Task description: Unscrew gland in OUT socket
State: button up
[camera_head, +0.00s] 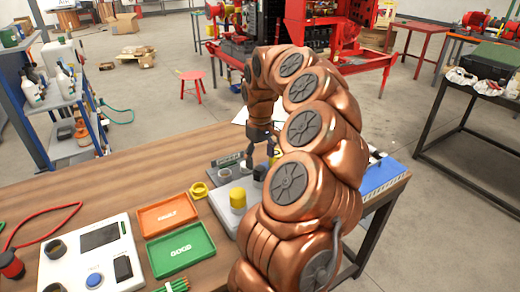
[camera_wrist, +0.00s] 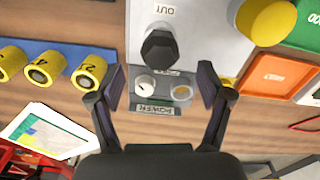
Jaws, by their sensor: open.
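In the wrist view a black gland (camera_wrist: 160,47) stands in the light grey panel (camera_wrist: 203,50), right by the OUT label (camera_wrist: 163,10), which appears upside down. The gland's faceted head faces the camera, and the socket under it is hidden. My gripper (camera_wrist: 161,78) is open and empty. Its two fingers are spread wide, and the gland shows between and beyond their tips, with no contact visible. In the head view my gripper (camera_head: 262,140) points down over the bench near the panel (camera_head: 222,208), which my arm partly hides.
A POWER plate (camera_wrist: 155,108) with a knob lies below the gland, between the fingers. A yellow dome (camera_wrist: 266,20) rises at the right. Several yellow numbered cylinders (camera_wrist: 89,72) stand on a blue strip at the left. Orange (camera_head: 168,216) and green (camera_head: 181,250) trays lie on the bench.

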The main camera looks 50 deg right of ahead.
aim_at(260, 167)
jog(key=shift+f+p, duration=0.3)
jog(key=shift+f, duration=1.95)
jog(key=shift+c, duration=0.2)
jog(key=c, duration=1.2)
jog(key=o, duration=0.6)
jog(key=shift+c, duration=0.2)
jog(key=c, duration=0.5)
jog(key=shift+r+n+p, duration=0.15)
jog(key=shift+n+p, duration=0.5)
jog(key=shift+n, duration=0.55)
jog(key=shift+c, duration=0.2)
jog(key=shift+n+p, duration=0.35)
jog(key=shift+n, duration=0.75)
jog(key=shift+n+p, duration=0.4)
jog(key=shift+n, duration=0.3)
jog(key=shift+n+p, duration=0.6)
jog(key=shift+n, duration=1)
